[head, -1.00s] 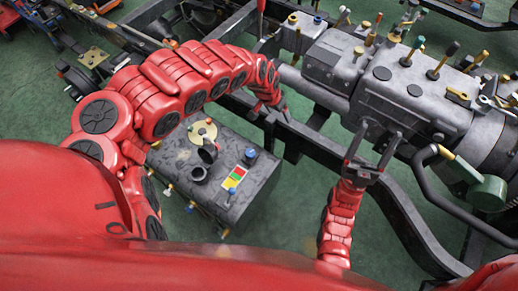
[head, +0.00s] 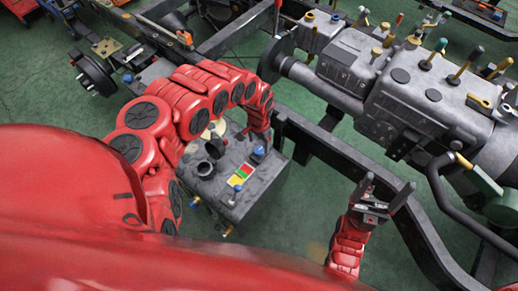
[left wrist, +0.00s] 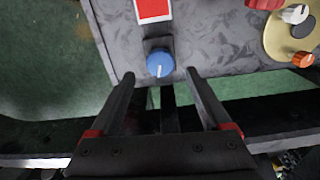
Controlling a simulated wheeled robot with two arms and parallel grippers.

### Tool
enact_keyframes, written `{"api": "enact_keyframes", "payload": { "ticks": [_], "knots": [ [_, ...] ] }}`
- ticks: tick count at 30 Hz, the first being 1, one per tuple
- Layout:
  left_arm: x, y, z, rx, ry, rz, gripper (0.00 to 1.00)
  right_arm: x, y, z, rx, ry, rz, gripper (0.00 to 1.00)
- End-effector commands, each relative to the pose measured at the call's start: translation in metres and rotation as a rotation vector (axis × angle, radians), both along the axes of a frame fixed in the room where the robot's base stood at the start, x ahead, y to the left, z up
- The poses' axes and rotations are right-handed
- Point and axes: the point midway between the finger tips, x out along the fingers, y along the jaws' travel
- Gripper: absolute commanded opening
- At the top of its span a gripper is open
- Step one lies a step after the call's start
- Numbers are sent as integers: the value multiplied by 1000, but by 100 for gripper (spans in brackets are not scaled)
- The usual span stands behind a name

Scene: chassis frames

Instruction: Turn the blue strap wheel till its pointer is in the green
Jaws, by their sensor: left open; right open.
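The blue strap wheel (head: 258,151) is a small blue knob on top of a grey box (head: 215,182). In the left wrist view the wheel (left wrist: 160,63) has a white pointer line aimed toward the bottom of the picture. A red, green and yellow strip (head: 240,175) lies beside it; only its red part (left wrist: 153,9) shows in the left wrist view. My left gripper (left wrist: 160,76) is open, its fingertips apart on either side of the wheel's near edge, not visibly touching it. In the head view my left gripper is largely hidden by its arm. My right gripper (head: 379,194) is open and empty.
A grey gearbox (head: 400,95) with many fittings sits on a dark chassis frame (head: 320,150) to the right. A black cap (head: 215,148) and a brass disc (left wrist: 292,32) are also on the box. Green floor (head: 300,235) is clear between the box and my right arm.

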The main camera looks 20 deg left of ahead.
Motion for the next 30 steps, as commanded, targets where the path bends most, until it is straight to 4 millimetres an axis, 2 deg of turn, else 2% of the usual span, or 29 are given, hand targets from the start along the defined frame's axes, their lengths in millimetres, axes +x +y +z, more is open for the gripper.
{"api": "enact_keyframes", "payload": {
  "ticks": [2, 9, 21, 30],
  "knots": [
    [-1, 0, -15, 1, 2, 2, 81, 0, 0, -2, 0, 0, 0, 81],
    [1, -1, -34, 0, -1, 1, 81, 0, 0, -1, 0, 0, 0, 81],
    [0, 1, -39, 2, 0, 1, 81, 0, 0, -1, 0, 1, 0, 81],
    [0, 1, -39, 2, -1, 1, 27, 0, 0, -1, 0, 1, 0, 81]
  ]
}}
